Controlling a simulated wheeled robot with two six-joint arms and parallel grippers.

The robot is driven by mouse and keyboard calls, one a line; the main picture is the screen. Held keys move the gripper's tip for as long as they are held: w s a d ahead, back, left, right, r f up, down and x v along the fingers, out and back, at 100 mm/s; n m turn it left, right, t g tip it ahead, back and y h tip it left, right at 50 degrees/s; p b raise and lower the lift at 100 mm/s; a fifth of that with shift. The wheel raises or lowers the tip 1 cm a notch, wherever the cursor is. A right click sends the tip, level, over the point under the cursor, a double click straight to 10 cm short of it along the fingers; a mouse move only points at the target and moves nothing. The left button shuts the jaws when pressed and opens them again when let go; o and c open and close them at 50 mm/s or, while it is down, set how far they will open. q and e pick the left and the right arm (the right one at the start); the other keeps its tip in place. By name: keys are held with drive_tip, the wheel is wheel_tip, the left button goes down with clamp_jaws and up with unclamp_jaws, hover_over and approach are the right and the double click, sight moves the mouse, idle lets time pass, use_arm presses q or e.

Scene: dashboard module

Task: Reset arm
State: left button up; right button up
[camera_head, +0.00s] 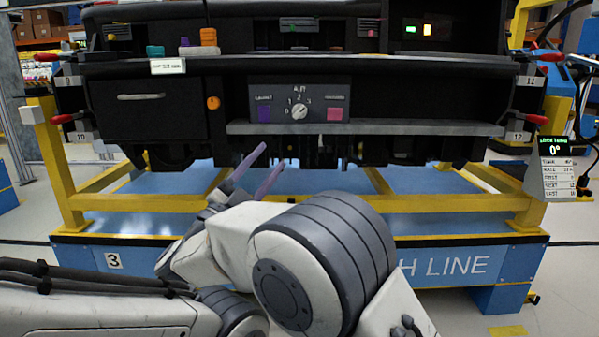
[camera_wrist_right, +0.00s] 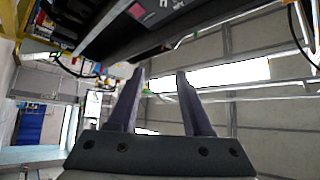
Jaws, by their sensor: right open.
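The black dashboard module (camera_head: 390,90) rests on a yellow and blue stand. On its front is a grey control panel (camera_head: 300,103) with a round dial (camera_head: 299,112), a purple square (camera_head: 264,112) and a pink square (camera_head: 335,113). My right gripper (camera_head: 267,160) is in front of and below the dashboard, tilted upward. Its two purple-grey fingers are apart, with nothing between them. In the right wrist view the right gripper (camera_wrist_right: 160,76) is also empty, with the dashboard's dark edge above it. My left gripper is not in view.
A drawer front with a handle (camera_head: 141,97) and an orange knob (camera_head: 213,102) are left of the panel. A grey ledge (camera_head: 365,129) runs below it. Yellow stand rails (camera_head: 440,203) lie below the dashboard. Red clamp levers (camera_head: 530,117) stick out at the sides.

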drive_tip(key=w+d+f+n+t+y, duration=0.1)
drive_tip(key=w+d+f+n+y, duration=0.3)
drive_tip(key=w+n+y, duration=0.55)
drive_tip(key=s+d+f+n+g+y, duration=0.3)
drive_tip(key=d+f+n+g+y, duration=0.25)
drive_tip(key=f, duration=0.55)
drive_tip(key=s+d+f+n+g, duration=0.2)
drive_tip(key=s+d+f+g, duration=0.55)
drive_tip(key=s, duration=0.55)
drive_tip(key=s+d+f+n+g, duration=0.1)
drive_tip(key=s+d+f+g, duration=0.4)
drive_tip(key=s+d+f, duration=0.6)
drive_tip(key=s+a+r+n+g+p, duration=0.1)
drive_tip(key=s+a+r+n+p, duration=0.3)
drive_tip(key=s+a+r+p, duration=0.45)
drive_tip(key=s+a+r+n+g+p, duration=0.1)
drive_tip(key=s+a+r+n+p, duration=0.35)
drive_tip(key=s+a+r, duration=0.6)
use_arm(q)
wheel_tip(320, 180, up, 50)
drive_tip(key=p, duration=3.7)
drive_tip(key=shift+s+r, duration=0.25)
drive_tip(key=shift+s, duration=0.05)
use_arm(e)
drive_tip(key=w+d+r, duration=0.1)
drive_tip(key=r, duration=1.8)
drive_tip(key=w+d+r+m, duration=0.1)
drive_tip(key=w+r, duration=0.1)
drive_tip(key=r, duration=1.7)
drive_tip(key=shift+w, duration=0.2)
